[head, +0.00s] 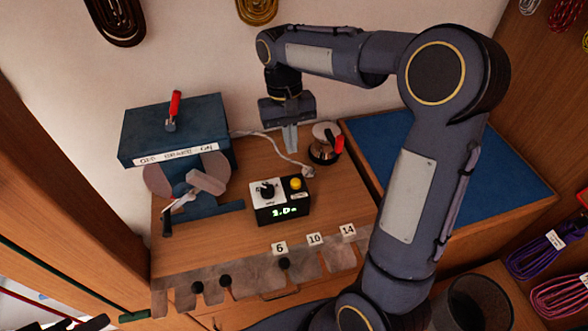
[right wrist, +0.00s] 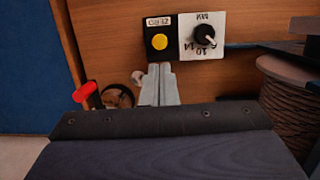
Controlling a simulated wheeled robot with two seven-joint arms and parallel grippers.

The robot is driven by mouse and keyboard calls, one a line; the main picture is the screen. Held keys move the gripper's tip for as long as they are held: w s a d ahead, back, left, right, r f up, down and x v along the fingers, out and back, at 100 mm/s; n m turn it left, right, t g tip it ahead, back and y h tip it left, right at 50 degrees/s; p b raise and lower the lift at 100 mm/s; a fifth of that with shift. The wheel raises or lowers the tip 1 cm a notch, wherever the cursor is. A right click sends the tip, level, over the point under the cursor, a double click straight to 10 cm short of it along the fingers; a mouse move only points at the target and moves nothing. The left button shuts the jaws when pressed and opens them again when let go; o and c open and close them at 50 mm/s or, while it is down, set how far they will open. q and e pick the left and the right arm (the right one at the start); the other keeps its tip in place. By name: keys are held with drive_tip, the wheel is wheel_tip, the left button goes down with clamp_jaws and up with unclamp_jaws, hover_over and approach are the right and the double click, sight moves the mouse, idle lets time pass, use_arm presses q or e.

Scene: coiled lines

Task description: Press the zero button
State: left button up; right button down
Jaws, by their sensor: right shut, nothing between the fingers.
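The counter box (head: 283,212) is black with a lit green display and stands on the wooden bench. The zero button (head: 296,183) is a yellow round cap on the right of its top, beside a white plate with a black knob (head: 267,189). In the right wrist view the zero button (right wrist: 159,41) lies just beyond the fingertips, with a small label by it, and the knob (right wrist: 204,34) is right of it. My right gripper (head: 291,148) points down, shut and empty, behind the box and apart from the button. I do not see my left gripper.
A blue machine (head: 175,130) with a red lever and a crank stands left of the box. A round metal device with a red handle (head: 339,145) is behind it to the right. A notched rail (head: 250,275) with number tags runs along the front. A blue mat (head: 400,150) lies right.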

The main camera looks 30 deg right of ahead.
sight(295, 181)
drive_tip(key=p+x, duration=0.1)
drive_tip(key=x, duration=0.7)
drive_tip(key=shift+f, duration=0.4)
drive_tip(key=shift+w+b+x, duration=0.2)
drive_tip(key=shift+b+x, duration=0.65)
drive_tip(key=shift+x, duration=0.15)
drive_tip(key=shift+s+r, duration=0.15)
drive_tip(key=p+v, duration=0.4)
drive_tip(key=shift+r, duration=0.3)
drive_tip(key=b+v, duration=0.1)
drive_tip(key=v, duration=0.8)
drive_tip(key=shift+r+b, duration=0.3)
